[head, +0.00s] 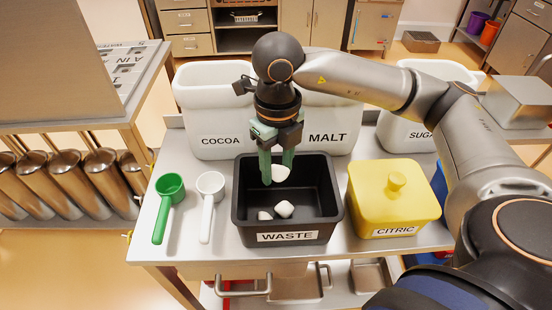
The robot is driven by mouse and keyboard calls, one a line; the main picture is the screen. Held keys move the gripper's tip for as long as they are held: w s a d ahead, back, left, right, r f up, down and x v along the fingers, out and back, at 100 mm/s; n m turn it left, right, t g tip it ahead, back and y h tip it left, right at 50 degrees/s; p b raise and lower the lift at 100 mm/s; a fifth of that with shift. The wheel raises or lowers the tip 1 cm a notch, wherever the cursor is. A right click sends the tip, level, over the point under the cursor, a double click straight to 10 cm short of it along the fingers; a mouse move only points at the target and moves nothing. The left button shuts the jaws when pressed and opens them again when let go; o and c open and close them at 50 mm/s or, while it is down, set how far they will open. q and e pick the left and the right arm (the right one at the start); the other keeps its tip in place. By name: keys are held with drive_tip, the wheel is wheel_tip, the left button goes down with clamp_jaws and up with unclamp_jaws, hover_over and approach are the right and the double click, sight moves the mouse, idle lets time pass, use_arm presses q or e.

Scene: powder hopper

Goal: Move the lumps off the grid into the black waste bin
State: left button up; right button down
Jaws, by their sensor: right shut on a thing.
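The black waste bin (287,227), labelled WASTE, stands at the front middle of the steel table. My right gripper (277,172) points down over the bin. It is shut on a white lump (281,173), held at about the height of the bin's rim or just inside it. Two other white lumps lie in the bin: a larger lump (284,209) and a smaller lump (264,216) beside it. The grid does not clearly show in this view. My left gripper is not in view.
A green scoop (170,188) and a white scoop (211,185) lie left of the bin. A yellow lidded CITRIC box (390,205) stands close on its right. White COCOA (215,115) and MALT (335,125) bins stand behind, with a SUGAR bin (398,135) further right.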

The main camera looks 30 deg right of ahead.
sight(277, 166)
drive_tip(key=shift+f+b, duration=0.6)
drive_tip(key=shift+f, duration=0.9)
drive_tip(key=shift+c, duration=1.4)
unclamp_jaws()
wheel_tip(277, 166, up, 13)
drive_tip(key=shift+f+p, duration=0.15)
drive_tip(key=shift+p, duration=0.55)
drive_tip(key=shift+f, duration=0.1)
